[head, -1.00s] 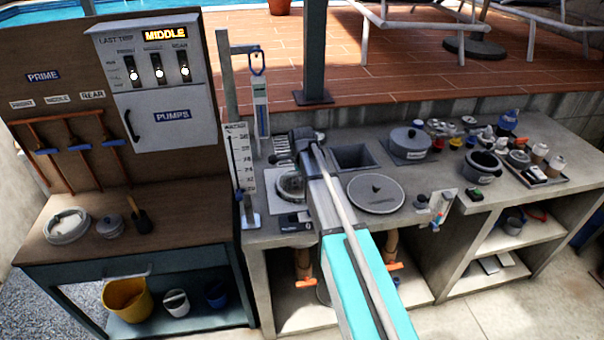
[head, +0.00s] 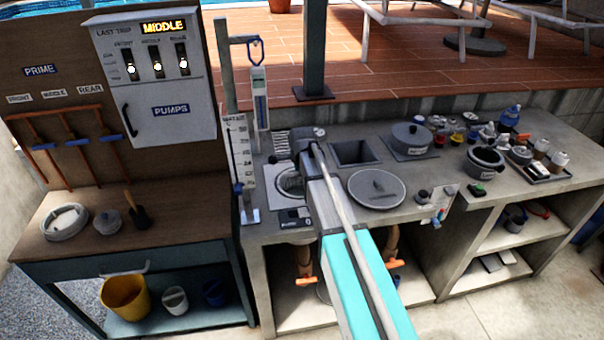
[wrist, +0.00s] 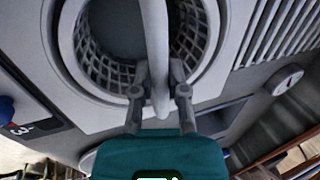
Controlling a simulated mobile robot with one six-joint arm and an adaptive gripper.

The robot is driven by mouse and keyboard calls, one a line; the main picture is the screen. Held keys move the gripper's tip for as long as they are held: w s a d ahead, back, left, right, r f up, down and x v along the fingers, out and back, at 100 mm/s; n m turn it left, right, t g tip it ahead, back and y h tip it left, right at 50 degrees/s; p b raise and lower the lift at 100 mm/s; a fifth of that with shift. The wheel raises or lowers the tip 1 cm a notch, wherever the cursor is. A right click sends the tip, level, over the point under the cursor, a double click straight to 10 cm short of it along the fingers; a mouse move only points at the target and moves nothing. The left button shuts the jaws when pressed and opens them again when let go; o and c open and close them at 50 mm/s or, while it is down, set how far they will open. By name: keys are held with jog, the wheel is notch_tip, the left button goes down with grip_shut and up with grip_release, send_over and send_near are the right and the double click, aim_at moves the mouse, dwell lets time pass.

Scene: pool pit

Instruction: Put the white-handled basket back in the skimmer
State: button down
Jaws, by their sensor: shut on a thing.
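My gripper (wrist: 160,88) is shut on the white handle (wrist: 156,45) of the basket in the wrist view. The basket's grey lattice wall (wrist: 93,58) shows inside a pale round rim, around a dark middle. The basket is at the round mouth of the skimmer, whose pale square plate (wrist: 62,45) surrounds it. I cannot tell whether it sits fully down. In the head view the skimmer plate (head: 294,217) is on the counter, left of my arm. My arm hides the gripper's fingers there.
A round grey lid (head: 377,188) lies right of my arm, with a square opening (head: 355,153) behind it. A lidded pot (head: 411,138) stands farther right. An upright gauge post (head: 230,120) stands close left of the skimmer. Small bottles and jars crowd the right end.

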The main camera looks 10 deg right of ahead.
jog(key=shift+f+b, duration=1.55)
jog(key=shift+f, duration=0.35)
jog(key=shift+f+b, duration=2.1)
jog(key=shift+b, duration=0.25)
jog(key=shift+f+b, duration=0.45)
dwell(0.4)
jog(key=c, duration=0.6)
grip_release()
jog(key=shift+o, duration=0.9)
